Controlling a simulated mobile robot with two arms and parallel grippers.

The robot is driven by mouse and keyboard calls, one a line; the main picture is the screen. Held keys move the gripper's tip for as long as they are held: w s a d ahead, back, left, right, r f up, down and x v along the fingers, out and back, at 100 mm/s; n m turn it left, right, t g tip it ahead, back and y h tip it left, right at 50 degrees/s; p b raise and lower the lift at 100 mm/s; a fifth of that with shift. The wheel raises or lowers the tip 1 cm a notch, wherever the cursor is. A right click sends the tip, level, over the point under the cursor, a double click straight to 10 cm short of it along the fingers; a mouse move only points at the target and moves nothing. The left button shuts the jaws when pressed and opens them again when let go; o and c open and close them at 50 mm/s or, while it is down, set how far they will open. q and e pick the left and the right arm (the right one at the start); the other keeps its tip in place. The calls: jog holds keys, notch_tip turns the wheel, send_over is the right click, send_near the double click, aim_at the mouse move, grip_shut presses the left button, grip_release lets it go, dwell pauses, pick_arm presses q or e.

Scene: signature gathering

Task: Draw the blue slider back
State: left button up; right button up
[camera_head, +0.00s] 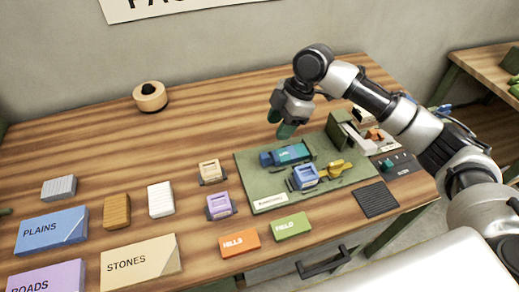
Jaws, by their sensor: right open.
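A blue, open-framed slider block (305,177) sits on the green board (256,182) at the right of the table, with a yellow piece (335,169) against its right side. A longer blue and teal piece (286,155) lies just behind it on the board. I cannot tell for sure which of the two is the named slider. My right gripper (280,123) is open and empty, pointing down above the board's back edge, behind both blue pieces and apart from them. My left gripper is not clearly visible.
A tan block (210,171) and a purple block (219,206) stand left of the board. A dark ribbed pad (376,199) lies to its right front. Orange and green label blocks lie in front.

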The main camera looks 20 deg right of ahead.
aim_at(265, 155)
jog(key=shift+s+a+f, duration=0.45)
jog(key=shift+s+f, duration=0.2)
jog(key=shift+f, duration=0.05)
jog(key=p+x, duration=0.1)
jog(key=x, duration=0.2)
jog(key=shift+a+f, duration=0.1)
jog(key=shift+f, duration=0.05)
jog(key=x, duration=0.3)
jog(key=shift+w+f, duration=0.1)
jog(key=shift+w, duration=0.1)
jog(key=shift+x, duration=1)
jog(key=shift+c, duration=0.8)
pick_arm(q)
jog(key=s, duration=0.1)
jog(key=s+r, duration=0.1)
jog(key=s, duration=0.1)
jog(key=shift+s+r, duration=0.1)
jog(key=shift+r, duration=0.15)
pick_arm(e)
grip_shut()
